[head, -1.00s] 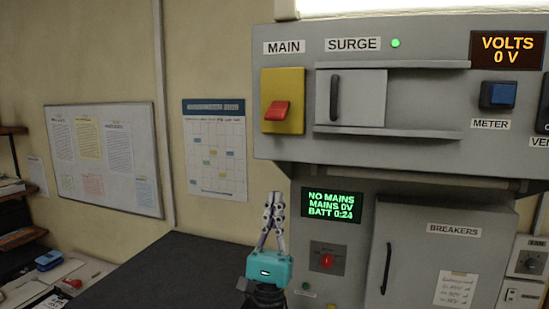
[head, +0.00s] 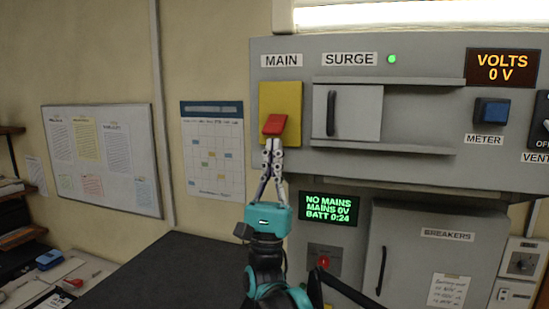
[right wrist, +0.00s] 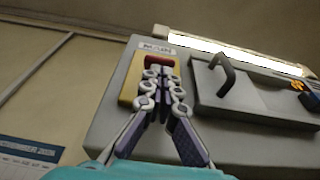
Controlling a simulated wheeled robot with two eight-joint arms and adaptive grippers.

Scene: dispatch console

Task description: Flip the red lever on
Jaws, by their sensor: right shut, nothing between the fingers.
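The red lever (head: 274,125) sits on a yellow plate (head: 288,97) under the MAIN label on the grey upper panel. It also shows in the right wrist view (right wrist: 158,62), partly hidden behind my fingertips. My right gripper (head: 273,146) is shut and empty, pointing up, with its fingertips at the lower edge of the lever. I cannot tell whether they touch it. In the right wrist view the closed fingertips (right wrist: 162,76) overlap the lever's lower part. My left gripper is not in view.
The SURGE sliding cover (head: 352,112) with its dark handle is right of the lever. The volts display (head: 502,67) reads 0 V. A green-text screen (head: 329,210) reads NO MAINS. The BREAKERS door (head: 425,260) is below. A dark desk top (head: 165,275) lies at lower left.

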